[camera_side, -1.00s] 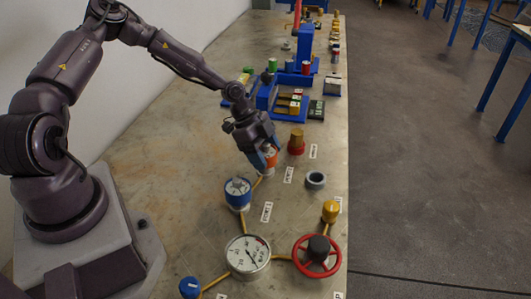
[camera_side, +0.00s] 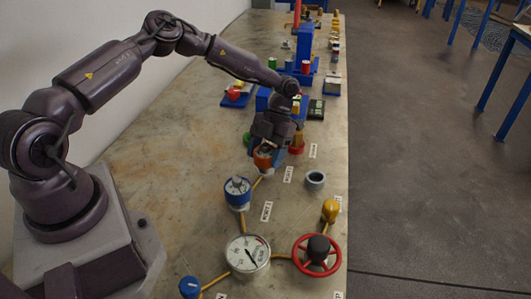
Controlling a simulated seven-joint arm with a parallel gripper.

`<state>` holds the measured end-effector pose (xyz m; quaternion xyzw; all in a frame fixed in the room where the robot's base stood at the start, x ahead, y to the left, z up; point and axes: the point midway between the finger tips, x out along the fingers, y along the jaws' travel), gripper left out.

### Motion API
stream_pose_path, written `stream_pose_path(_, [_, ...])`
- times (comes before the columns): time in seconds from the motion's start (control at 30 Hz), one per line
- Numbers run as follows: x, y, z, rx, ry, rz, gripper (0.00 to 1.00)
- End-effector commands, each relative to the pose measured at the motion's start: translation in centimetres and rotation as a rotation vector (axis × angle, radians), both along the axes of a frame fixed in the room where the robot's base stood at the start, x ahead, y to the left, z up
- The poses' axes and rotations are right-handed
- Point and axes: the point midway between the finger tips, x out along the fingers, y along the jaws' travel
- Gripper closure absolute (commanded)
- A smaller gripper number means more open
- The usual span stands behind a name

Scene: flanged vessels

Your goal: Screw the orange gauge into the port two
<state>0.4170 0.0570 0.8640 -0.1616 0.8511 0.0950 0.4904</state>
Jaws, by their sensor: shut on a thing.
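The orange gauge (camera_side: 263,160) is between the fingers of my gripper (camera_side: 266,150), which is shut on it. It is low over the end of a yellow pipe (camera_side: 257,184), just behind the blue gauge (camera_side: 237,193). The port under the orange gauge is hidden, so I cannot tell whether the gauge touches it. White labels lie on the table; one (camera_side: 288,173) is to the right of the orange gauge, but its text is too small to read surely.
A grey ring (camera_side: 315,179) stands to the right. A large white dial (camera_side: 247,253), a red handwheel (camera_side: 317,256) and a yellow fitting (camera_side: 330,210) are in front. A red-based brass fitting (camera_side: 297,145) is close beside my gripper. Bare table lies to the left.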

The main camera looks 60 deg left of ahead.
Motion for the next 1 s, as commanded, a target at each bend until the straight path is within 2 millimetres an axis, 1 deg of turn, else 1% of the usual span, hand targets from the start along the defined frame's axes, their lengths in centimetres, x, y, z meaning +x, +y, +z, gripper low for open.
stream_pose_path(0.07, [0.0,0.0,0.0,0.0,-0.001,0.003,0.69])
stream_pose_path(0.1, [0.0,0.0,0.0,0.0,-0.001,0.004,0.28])
stream_pose_path(0.2, [0.0,0.0,0.0,0.0,-0.001,0.005,0.08])
stream_pose_path(0.43, [0.0,0.0,0.0,-0.001,-0.001,0.006,0.08])
stream_pose_path(0.57, [0.3,0.2,0.5,0.001,-0.004,0.007,0.08])
stream_pose_path(0.67, [0.9,0.4,1.6,0.001,-0.005,0.007,0.08])
stream_pose_path(1.0, [4.5,1.7,8.2,0.001,-0.006,0.006,0.08])
